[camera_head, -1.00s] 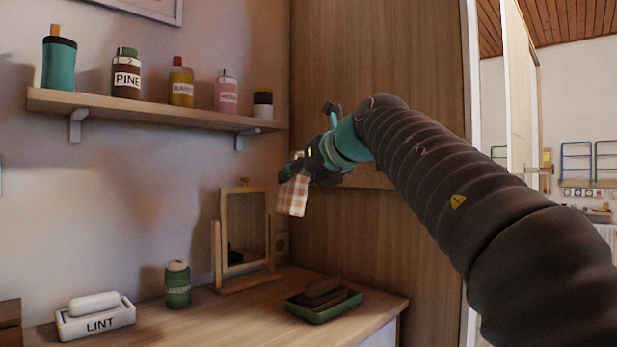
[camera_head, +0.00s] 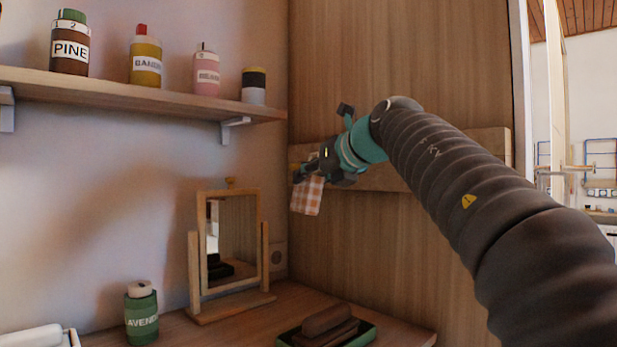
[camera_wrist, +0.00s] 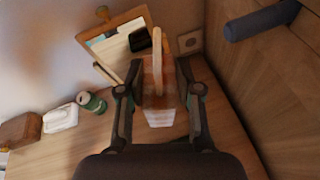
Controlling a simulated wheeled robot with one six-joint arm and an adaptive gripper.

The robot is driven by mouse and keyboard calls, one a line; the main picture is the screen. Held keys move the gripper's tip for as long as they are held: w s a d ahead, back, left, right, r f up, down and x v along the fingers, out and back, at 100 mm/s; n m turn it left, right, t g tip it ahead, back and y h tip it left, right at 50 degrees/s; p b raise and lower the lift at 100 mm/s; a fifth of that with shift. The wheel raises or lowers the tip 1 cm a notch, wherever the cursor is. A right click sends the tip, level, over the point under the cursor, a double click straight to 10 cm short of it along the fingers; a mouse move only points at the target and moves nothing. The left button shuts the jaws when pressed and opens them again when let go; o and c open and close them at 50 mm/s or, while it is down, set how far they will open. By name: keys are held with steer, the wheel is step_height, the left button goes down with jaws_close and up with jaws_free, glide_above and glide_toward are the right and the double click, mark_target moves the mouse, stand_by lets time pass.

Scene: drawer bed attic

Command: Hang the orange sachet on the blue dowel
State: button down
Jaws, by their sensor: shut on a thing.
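The orange-and-white checked sachet (camera_head: 307,196) hangs below my gripper (camera_head: 310,172) in the head view, in front of the wood panel. In the wrist view my gripper (camera_wrist: 159,92) is shut on the sachet (camera_wrist: 160,112), near its upper part. A pale loop or strip stands above the sachet between the fingers. The blue dowel (camera_wrist: 260,21) sticks out from the wooden wall at the upper right of the wrist view, apart from the sachet. I cannot make out the blue dowel in the head view, where my arm covers part of the rail.
A wooden rail (camera_head: 470,154) runs across the panel behind my arm. A shelf (camera_head: 150,99) with several bottles is at upper left.

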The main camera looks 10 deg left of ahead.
steer(key=w+d+f, duration=0.1)
steer(key=w+d, duration=0.4)
steer(key=w, duration=0.1)
steer(key=shift+f, duration=0.25)
stand_by(0.9)
steer(key=shift+w+f, duration=0.25)
steer(key=shift+f, duration=0.05)
stand_by(0.4)
steer(key=c, duration=0.8)
jaws_free()
steer(key=shift+o, duration=0.5)
steer(key=shift+r, duration=0.1)
steer(key=shift+d+r, duration=0.1)
steer(key=shift+r, duration=0.1)
steer(key=shift+s, duration=0.1)
